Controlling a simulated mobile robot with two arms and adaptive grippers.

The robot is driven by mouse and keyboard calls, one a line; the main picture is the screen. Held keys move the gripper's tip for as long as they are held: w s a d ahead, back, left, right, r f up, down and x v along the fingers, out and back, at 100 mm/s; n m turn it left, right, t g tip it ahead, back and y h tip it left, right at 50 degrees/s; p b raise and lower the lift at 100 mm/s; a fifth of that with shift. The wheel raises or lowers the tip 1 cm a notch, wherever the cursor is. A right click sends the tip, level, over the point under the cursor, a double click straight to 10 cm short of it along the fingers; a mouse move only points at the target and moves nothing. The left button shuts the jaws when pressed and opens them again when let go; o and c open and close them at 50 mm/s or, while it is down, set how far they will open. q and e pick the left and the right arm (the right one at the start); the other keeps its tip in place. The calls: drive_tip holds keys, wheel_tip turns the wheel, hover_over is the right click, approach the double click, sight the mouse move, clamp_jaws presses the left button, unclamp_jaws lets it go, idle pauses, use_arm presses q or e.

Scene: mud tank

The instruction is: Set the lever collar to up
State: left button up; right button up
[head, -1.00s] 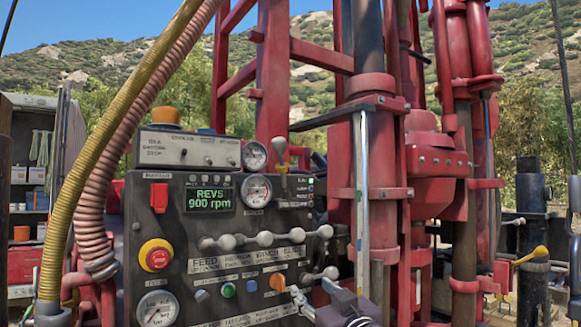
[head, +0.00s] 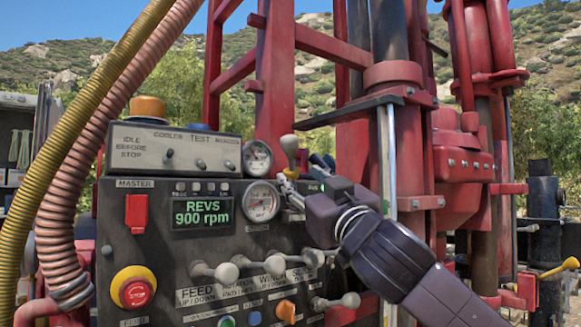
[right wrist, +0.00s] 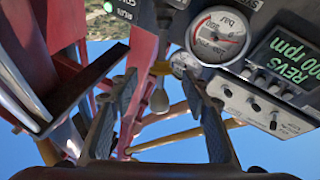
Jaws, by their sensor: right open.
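An upright lever with a beige knob (head: 289,146) stands at the panel's top right corner, beside the upper gauge. I cannot read a collar label on it. My right gripper (head: 287,188) is at the panel's right side, just below this knob. In the right wrist view, my open right gripper (right wrist: 160,86) has the knob and its stem (right wrist: 160,98) showing between its two fingers, with no visible contact. My right gripper and forearm hide part of the panel's right side. My left gripper is not in view.
The control panel (head: 150,240) carries a row of grey-knobbed levers (head: 228,271), a red emergency button (head: 135,290) and a pressure gauge (head: 261,201). Hoses (head: 75,190) run down the left. Red rig columns (head: 393,80) stand behind and right of my gripper.

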sight(293, 168)
drive_tip(key=p+x, duration=0.1)
drive_tip(key=x, duration=0.1)
drive_tip(key=p+x, duration=0.1)
drive_tip(key=x, duration=0.1)
drive_tip(key=shift+s+a+r, duration=0.1)
drive_tip(key=shift+s+r, duration=0.05)
drive_tip(key=shift+r, duration=0.15)
drive_tip(key=shift+w+a+f+p, duration=0.1)
drive_tip(key=shift+w+a+p, duration=0.1)
drive_tip(key=shift+w, duration=0.3)
drive_tip(key=shift+w+a+p, duration=0.15)
drive_tip(key=shift+w+a, duration=0.05)
drive_tip(key=shift+w, duration=0.35)
drive_tip(key=shift+s+d, duration=0.15)
drive_tip(key=c, duration=0.8)
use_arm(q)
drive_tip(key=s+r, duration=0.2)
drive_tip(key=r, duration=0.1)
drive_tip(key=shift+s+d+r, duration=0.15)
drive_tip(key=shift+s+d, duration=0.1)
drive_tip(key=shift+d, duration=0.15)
use_arm(e)
clamp_jaws()
